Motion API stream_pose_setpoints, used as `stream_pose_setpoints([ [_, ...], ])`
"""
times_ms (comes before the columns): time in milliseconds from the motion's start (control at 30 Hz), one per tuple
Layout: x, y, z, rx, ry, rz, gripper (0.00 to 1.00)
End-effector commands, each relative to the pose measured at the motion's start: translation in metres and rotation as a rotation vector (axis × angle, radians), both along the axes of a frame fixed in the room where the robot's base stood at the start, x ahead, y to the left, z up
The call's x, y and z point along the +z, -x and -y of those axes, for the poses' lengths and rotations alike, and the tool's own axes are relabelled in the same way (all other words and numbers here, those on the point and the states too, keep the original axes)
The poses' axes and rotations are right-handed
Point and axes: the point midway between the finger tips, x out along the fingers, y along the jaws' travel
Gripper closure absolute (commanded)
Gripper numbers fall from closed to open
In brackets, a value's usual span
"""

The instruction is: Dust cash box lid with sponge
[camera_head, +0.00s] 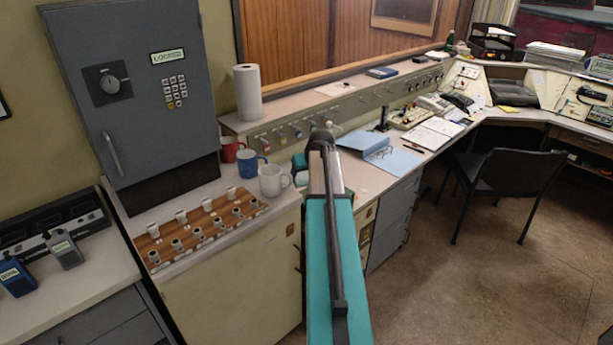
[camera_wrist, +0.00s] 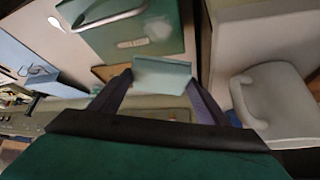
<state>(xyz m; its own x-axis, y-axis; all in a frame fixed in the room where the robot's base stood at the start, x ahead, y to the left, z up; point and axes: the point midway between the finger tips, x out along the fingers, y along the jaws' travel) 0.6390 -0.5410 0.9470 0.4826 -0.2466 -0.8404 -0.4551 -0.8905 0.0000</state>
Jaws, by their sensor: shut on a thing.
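My gripper (camera_wrist: 160,80) is shut on a pale teal sponge (camera_wrist: 162,72), held between its two dark fingers in the wrist view. The green cash box (camera_wrist: 128,36), with a metal handle and a small label on its lid, lies just beyond the sponge at the upper left. The sponge overlaps the box's near edge in the picture; I cannot tell whether they touch. In the head view, my arm hides most of the cash box (camera_head: 299,160) and my gripper. A bit of the pale sponge (camera_head: 302,178) shows left of the arm.
A white mug (camera_head: 273,181) stands close left of the sponge; it fills the right of the wrist view (camera_wrist: 272,100). Blue (camera_head: 251,164) and red (camera_head: 229,149) mugs stand behind it. A wooden board (camera_head: 197,230) with several small pieces lies in front. A blue folder (camera_head: 380,152) lies to the right.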

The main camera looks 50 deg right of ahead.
Motion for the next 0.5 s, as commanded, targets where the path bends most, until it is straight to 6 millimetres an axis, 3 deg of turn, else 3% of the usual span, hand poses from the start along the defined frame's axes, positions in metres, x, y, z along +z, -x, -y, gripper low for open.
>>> stream_pose_setpoints([
  [500,0.027,0.000,0.000,0.000,0.000,0.001,0.51],
])
